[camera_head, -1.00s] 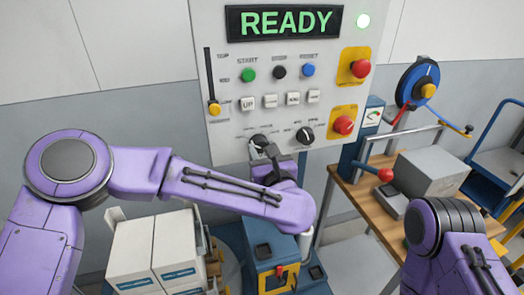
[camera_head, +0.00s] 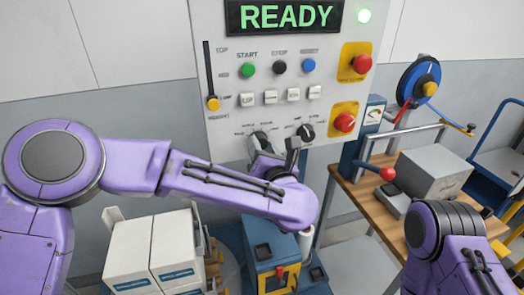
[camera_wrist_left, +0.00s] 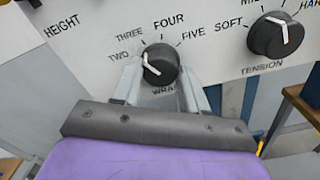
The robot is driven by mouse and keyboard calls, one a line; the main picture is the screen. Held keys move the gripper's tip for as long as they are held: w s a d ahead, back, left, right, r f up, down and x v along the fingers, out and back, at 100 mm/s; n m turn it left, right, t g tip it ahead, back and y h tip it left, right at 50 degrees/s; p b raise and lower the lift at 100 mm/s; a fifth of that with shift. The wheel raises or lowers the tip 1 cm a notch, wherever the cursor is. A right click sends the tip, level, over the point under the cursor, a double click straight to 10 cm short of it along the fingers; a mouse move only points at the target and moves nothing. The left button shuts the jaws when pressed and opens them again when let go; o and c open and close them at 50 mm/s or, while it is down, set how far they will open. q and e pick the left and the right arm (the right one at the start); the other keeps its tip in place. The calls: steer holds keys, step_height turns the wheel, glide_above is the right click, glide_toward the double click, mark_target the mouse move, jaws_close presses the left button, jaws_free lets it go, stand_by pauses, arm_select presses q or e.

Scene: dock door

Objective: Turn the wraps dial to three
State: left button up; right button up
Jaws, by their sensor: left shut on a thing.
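The wraps dial (camera_wrist_left: 161,66) is a round black knob with a white pointer line, low on the white panel (camera_head: 223,118). It also shows in the head view (camera_head: 261,141), partly covered by my left gripper. In the left wrist view, TWO, THREE, FOUR and FIVE are printed around it, and WRAPS is partly hidden below. Its pointer slants up and left, towards the side with TWO and THREE; I cannot tell that it lines up exactly with either. My left gripper (camera_wrist_left: 163,78) is shut on the dial, one finger on each side. My right gripper is out of view.
The black tension dial (camera_wrist_left: 276,36) sits close by on the right. Buttons and two red knobs on yellow plates (camera_head: 355,62) are above and right. White boxes (camera_head: 150,250) stand below my left arm. A wooden bench (camera_head: 365,205) is at right.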

arm_select(q)
steer(key=shift+m, duration=1.1)
steer(key=o, duration=1.1)
steer(key=shift+c, duration=0.2)
